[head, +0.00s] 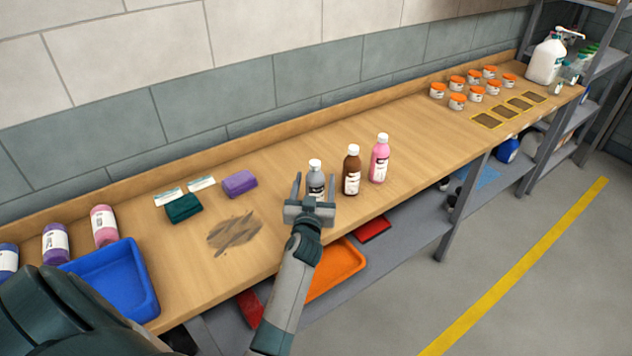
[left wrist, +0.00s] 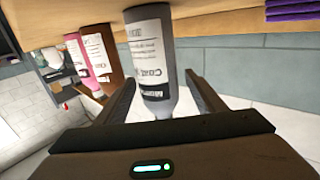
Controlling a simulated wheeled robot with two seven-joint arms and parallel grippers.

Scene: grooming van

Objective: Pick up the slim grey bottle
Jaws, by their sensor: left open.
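The slim grey bottle (head: 316,182) with a white cap and white label stands upright on the wooden bench, at the left end of a row of bottles. My left gripper (head: 315,181) is open at it, with one finger on each side. In the left wrist view the grey bottle (left wrist: 152,55) shows between the spread fingers of my left gripper (left wrist: 160,88), with gaps beside it. The bottle's lower front is partly hidden by the gripper in the head view. My right gripper is not in view.
A brown bottle (head: 352,172) and a pink bottle (head: 380,159) stand just right of the grey one. A blue tray (head: 112,284) is near left. Bench is clear toward the orange-lidded jars (head: 457,102).

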